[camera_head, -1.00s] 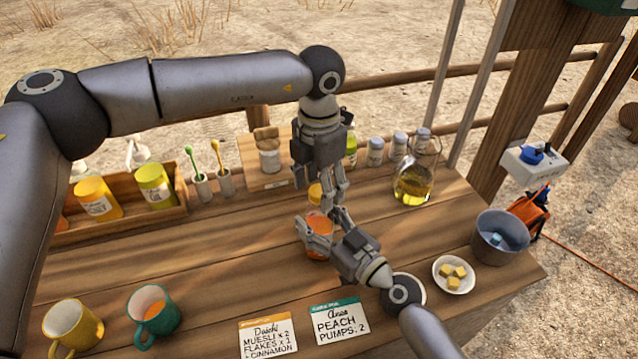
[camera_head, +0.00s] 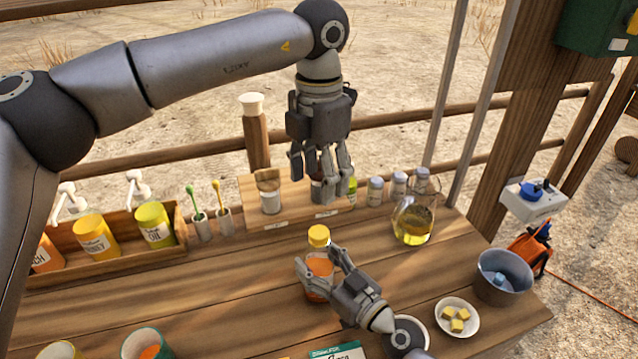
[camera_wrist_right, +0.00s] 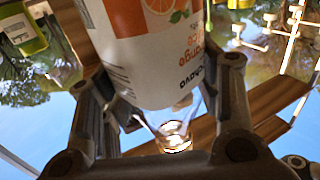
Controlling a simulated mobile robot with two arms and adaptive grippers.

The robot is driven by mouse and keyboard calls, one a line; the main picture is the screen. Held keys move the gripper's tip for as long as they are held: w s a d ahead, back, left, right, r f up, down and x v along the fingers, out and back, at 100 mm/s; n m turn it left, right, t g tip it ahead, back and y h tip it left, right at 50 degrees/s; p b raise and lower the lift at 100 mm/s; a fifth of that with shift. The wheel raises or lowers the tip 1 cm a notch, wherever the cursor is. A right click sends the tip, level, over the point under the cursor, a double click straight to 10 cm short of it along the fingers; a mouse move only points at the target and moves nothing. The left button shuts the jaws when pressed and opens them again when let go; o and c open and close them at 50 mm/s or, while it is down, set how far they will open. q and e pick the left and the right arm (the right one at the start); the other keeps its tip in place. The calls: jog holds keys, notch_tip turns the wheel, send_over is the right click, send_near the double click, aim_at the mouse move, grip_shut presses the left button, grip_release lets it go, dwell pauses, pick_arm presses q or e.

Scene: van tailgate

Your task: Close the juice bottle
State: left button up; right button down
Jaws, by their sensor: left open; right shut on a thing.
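The juice bottle (camera_head: 317,262) stands on the table with orange juice inside. A yellow cap (camera_head: 318,236) sits on its top; I cannot tell how tight it is. My right gripper (camera_head: 320,268) is shut around the bottle's body. In the right wrist view the bottle's white and orange label (camera_wrist_right: 150,60) fills the space between the fingers. My left gripper (camera_head: 325,188) is open and empty, raised above and behind the bottle, clear of the cap, with its fingers pointing down.
A wooden crate (camera_head: 182,225) with syrup bottles is at the left. A glass jug (camera_head: 414,225) of yellow liquid stands behind to the right. A plate (camera_head: 443,328) of yellow cubes and a grey bucket (camera_head: 503,290) are at the right. Mugs (camera_head: 147,343) stand at the front left.

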jog(key=shift+c, duration=1.9)
grip_release()
jog(key=v, duration=1.2)
